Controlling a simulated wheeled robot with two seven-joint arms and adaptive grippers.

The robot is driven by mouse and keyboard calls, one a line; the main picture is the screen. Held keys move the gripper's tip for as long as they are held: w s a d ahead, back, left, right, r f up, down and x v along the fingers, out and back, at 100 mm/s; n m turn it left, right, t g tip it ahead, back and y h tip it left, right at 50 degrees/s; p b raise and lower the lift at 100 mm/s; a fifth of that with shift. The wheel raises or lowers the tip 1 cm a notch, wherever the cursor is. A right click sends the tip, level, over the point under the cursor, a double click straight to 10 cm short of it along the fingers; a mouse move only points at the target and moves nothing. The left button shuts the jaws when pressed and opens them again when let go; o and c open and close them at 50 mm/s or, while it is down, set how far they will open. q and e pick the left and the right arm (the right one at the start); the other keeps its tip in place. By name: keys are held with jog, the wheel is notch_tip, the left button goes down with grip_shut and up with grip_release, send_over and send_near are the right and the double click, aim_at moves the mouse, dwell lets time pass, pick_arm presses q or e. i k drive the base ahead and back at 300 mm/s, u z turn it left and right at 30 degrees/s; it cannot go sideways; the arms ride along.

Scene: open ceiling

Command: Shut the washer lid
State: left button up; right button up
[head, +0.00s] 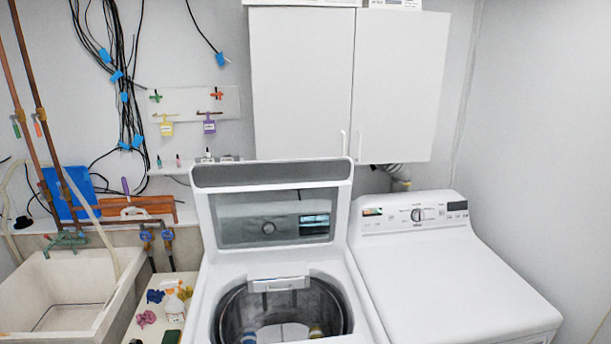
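The white washer (359,306) stands in the lower middle of the head view. Its lid (273,168) is up, nearly upright at the back, with a grey window in a white frame. The round metal drum (236,307) shows through the open top. Some small items lie at the front of the opening, too partly seen to name. Neither of my grippers shows in the head view, so their place relative to the lid cannot be told.
A white dryer (450,285) stands close on the washer's right. A utility sink (62,290) is at the left, with a ledge of small bottles and cloths (146,318) between. White cabinets (345,85) hang on the wall behind the raised lid.

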aim_at(207, 181)
jog(key=z, duration=0.55)
jog(key=i, duration=0.85)
jog(key=u, duration=1.05)
